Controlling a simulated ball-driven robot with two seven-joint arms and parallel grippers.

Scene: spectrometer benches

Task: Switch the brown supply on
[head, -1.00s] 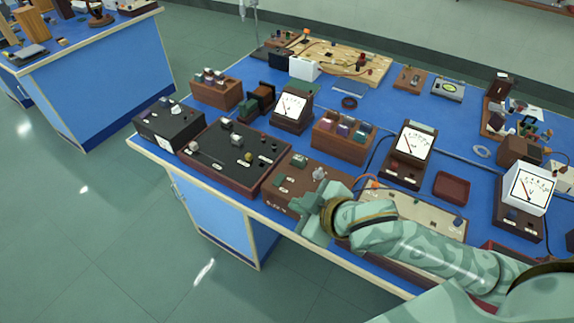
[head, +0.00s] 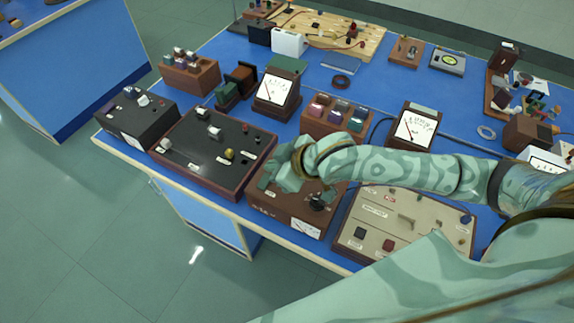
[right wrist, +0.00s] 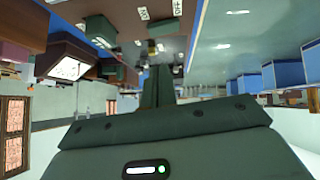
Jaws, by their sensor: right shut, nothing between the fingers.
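The brown supply (head: 287,219) is a brown box near the front edge of the bench, with a meter (head: 306,228) on its front face. On its top I see a black knob (head: 318,203) and small pale labels. My right gripper (head: 272,179) is over the left part of its top, shut and empty, and hides much of the panel there. In the right wrist view the shut fingers (right wrist: 157,86) point at a small metallic part, too blurred to name. I cannot tell whether they touch it. My left gripper is out of view.
A dark panel box (head: 205,170) stands close on the left of the supply, and a cream panel box (head: 372,243) close on the right. A brown block with coloured plugs (head: 322,128) and a meter (head: 275,98) stand behind. Open floor lies in front.

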